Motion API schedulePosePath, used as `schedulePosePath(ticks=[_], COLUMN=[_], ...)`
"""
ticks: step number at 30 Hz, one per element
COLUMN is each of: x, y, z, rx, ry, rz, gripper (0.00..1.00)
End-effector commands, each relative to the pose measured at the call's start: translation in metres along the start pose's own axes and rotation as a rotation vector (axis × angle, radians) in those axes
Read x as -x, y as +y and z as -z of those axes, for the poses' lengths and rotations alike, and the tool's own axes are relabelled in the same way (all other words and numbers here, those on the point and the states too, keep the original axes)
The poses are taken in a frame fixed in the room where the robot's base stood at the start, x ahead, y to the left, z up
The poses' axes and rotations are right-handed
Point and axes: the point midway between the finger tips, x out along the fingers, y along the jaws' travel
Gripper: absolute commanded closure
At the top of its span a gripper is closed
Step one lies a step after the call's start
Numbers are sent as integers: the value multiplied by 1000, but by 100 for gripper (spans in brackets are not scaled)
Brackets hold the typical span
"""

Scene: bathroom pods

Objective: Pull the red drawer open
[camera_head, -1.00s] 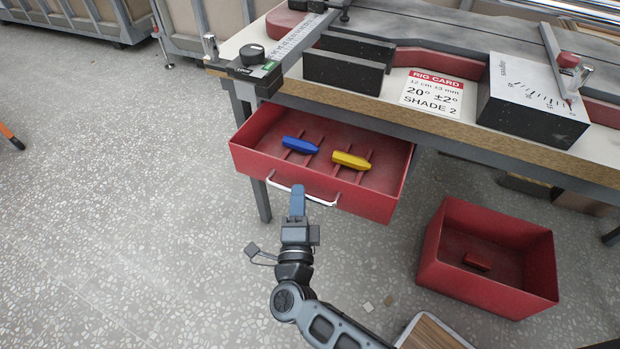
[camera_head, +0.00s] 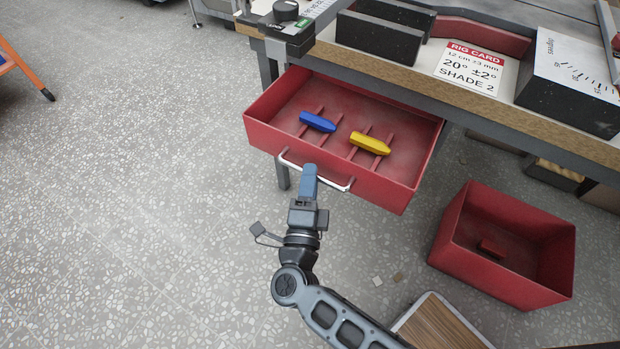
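The red drawer (camera_head: 335,176) under the workbench stands well out, its inside exposed. A blue block (camera_head: 317,122) and a yellow block (camera_head: 370,143) lie in it on red ribs. A pale bar handle (camera_head: 333,183) runs across its front. My gripper (camera_head: 309,172) is at the handle, left of its middle, with its blue fingers overlapping the bar. Only the upper finger face shows clearly, so the gap between the fingers is hidden and I cannot tell if they are closed around the bar.
A red open bin (camera_head: 455,238) with a small red block (camera_head: 492,248) stands on the floor at right. A wood-topped item (camera_head: 440,322) is at the bottom. A rig card (camera_head: 470,69) and dark blocks sit on the bench (camera_head: 480,112).

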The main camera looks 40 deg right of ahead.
Motion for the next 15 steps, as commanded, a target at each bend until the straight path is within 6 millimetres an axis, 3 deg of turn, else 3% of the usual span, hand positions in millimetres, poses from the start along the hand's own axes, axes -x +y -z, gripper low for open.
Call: schedulePosePath(ticks=[10, 15], x=[2, 23], y=[0, 1], z=[0, -1], rx=[0, 0], ry=[0, -3], rz=[1, -1], gripper=[60, 60])
